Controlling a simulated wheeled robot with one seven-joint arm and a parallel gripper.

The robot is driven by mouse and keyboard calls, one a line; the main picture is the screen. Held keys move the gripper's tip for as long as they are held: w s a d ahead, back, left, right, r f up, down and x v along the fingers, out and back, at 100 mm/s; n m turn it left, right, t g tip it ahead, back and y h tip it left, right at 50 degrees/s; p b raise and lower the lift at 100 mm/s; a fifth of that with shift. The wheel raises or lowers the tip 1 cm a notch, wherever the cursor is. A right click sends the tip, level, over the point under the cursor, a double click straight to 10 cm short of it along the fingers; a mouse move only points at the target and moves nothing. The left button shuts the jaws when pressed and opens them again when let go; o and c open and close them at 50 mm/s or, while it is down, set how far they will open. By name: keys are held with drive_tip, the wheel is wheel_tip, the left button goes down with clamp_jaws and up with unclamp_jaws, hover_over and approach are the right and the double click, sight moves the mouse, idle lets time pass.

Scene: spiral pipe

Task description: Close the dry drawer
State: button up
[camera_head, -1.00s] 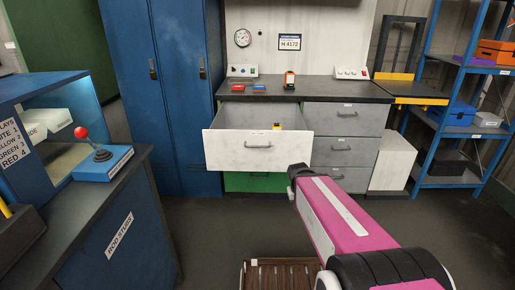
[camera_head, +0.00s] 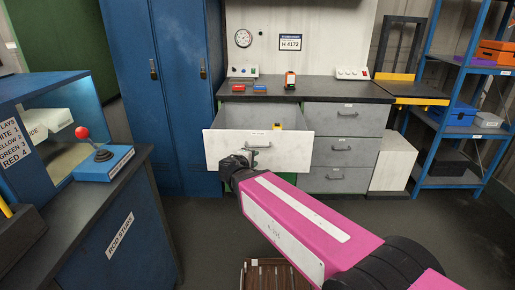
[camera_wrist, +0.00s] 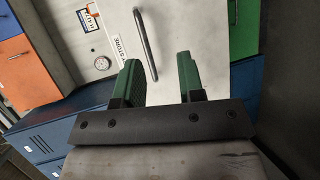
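The white-fronted drawer (camera_head: 222,146) stands pulled out from the grey cabinet in the head view, with a small yellow thing (camera_head: 277,126) inside. In the head view my gripper (camera_head: 240,163) is at the drawer front, near the left end of the handle (camera_head: 257,146). I cannot tell whether it touches.
Closed grey drawers (camera_head: 344,118) are to the right under the dark worktop (camera_head: 330,91). Blue lockers (camera_head: 175,80) stand at the left. A blue console with a red joystick (camera_head: 82,133) is at the near left. A slatted brown thing (camera_head: 277,277) is on the floor in front.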

sight(259, 133)
drive_tip(key=shift+n+t, duration=0.6)
drive_tip(key=shift+t, duration=0.1)
drive_tip(key=w, duration=0.3)
drive_tip(key=w+d, duration=0.1)
drive_tip(key=w, duration=0.5)
drive_tip(key=shift+w+d, duration=0.25)
drive_tip(key=shift+d, duration=0.15)
clamp_jaws()
